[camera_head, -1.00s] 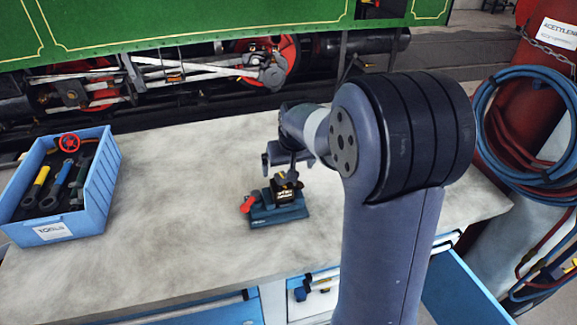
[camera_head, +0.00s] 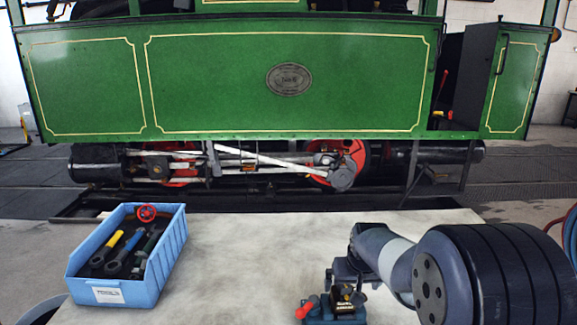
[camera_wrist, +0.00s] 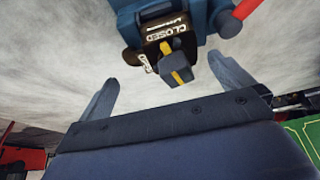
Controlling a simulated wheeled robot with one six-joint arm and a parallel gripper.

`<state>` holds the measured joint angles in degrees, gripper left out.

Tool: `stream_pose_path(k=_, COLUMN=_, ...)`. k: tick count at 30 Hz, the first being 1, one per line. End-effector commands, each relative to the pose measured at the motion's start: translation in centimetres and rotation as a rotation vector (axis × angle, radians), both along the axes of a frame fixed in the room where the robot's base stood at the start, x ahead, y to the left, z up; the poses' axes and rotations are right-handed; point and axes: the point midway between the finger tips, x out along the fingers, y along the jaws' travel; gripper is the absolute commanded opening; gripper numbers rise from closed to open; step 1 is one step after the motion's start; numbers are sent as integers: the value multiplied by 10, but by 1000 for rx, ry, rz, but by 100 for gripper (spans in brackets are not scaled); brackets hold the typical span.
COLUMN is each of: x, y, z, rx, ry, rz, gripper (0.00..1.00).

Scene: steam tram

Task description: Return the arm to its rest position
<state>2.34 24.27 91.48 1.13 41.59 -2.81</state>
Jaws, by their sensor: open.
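My arm (camera_head: 430,265) reaches in from the lower right in the head view, with my gripper (camera_head: 345,270) above the bench. In the wrist view my gripper (camera_wrist: 162,72) is open, its two fingers spread. Just beyond and between the fingertips is a dark knob with a yellow stripe (camera_wrist: 178,68), on a dark plate marked CLOSED. I see no contact between fingers and knob. The plate sits at a small blue vice-like fixture (camera_wrist: 195,20) with a red handle (camera_wrist: 244,8). The fixture (camera_head: 335,316) is cut off by the lower edge of the head view.
A blue tool box (camera_head: 165,262) with several tools and a red handwheel (camera_head: 147,213) stands on the left of the pale bench (camera_head: 240,270). The bench middle is clear. Behind it stands the green steam tram (camera_head: 220,85). A hose (camera_head: 570,240) shows at the right edge.

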Motion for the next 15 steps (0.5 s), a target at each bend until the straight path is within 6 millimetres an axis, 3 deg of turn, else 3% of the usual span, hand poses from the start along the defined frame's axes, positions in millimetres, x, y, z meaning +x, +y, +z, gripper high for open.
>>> stream_pose_path(k=1, x=0, y=0, z=-12, rx=0, ry=1, rz=0, gripper=100)
stream_pose_path(k=6, x=0, y=0, z=-32, rx=0, ry=1, rz=0, gripper=100)
stream_pose_path(k=15, x=0, y=0, z=-40, rx=0, ry=0, rz=0, gripper=100)
